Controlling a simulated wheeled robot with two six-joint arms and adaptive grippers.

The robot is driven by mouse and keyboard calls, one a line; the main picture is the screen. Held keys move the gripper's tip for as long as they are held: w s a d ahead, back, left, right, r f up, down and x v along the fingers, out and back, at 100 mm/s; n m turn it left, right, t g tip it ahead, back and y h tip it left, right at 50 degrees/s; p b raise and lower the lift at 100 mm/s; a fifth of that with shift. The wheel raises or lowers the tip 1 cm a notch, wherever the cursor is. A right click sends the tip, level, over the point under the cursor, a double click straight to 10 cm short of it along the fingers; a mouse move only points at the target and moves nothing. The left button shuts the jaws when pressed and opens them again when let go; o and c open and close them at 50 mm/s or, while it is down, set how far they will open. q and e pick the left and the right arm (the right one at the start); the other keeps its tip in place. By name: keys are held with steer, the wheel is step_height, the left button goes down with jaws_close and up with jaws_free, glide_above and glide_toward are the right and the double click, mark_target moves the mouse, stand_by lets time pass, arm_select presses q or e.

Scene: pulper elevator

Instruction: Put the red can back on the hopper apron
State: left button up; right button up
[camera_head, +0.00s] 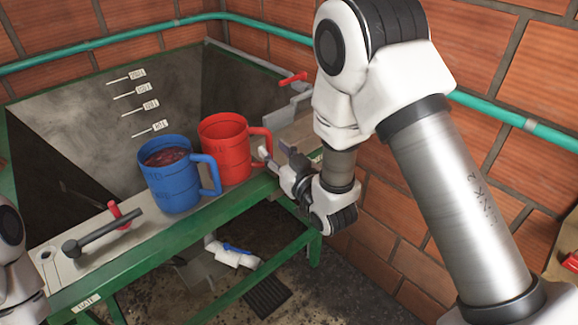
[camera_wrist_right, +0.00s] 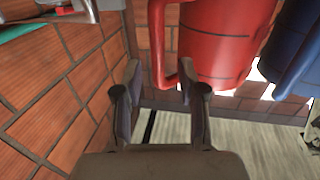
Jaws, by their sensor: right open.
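The red can (camera_head: 224,152) appears to stand upright on the hopper apron (camera_head: 146,224), beside the blue can (camera_head: 172,182). Its handle (camera_head: 264,138) points right, toward my right gripper (camera_head: 274,160). In the right wrist view the red can (camera_wrist_right: 220,45) fills the upper middle, and its handle (camera_wrist_right: 160,50) hangs between the two spread fingers of my right gripper (camera_wrist_right: 160,66). The fingers are open; I cannot tell whether they touch the handle. The blue can holds dark red contents. Only a piece of my left arm shows at the left edge; its gripper is out of view.
The open hopper (camera_head: 60,140) lies behind the cans. A lever with a grey handle (camera_head: 100,232) and a red-handled one (camera_head: 118,212) sit left on the apron. A teal pipe (camera_head: 110,40) runs along the brick wall.

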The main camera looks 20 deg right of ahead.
steer(key=s+d+p, duration=0.2)
steer(key=s+p, duration=0.5)
steer(key=s, duration=0.3)
steer(key=s+d+f+m+g+h, duration=0.1)
steer(key=s+f+g, duration=0.4)
steer(key=f, duration=0.4)
steer(key=s+f+g+h, duration=0.1)
steer(key=s+f+g, duration=0.3)
steer(key=f, duration=0.6)
steer(key=s+d+f+g, duration=0.1)
steer(key=s+f+g, duration=0.3)
steer(key=s, duration=0.4)
steer(key=s+d+f+m+g, duration=0.1)
steer(key=s+f+g, duration=0.3)
steer(key=s, duration=0.4)
steer(key=shift+g+h, duration=0.3)
steer(key=shift+h, duration=0.1)
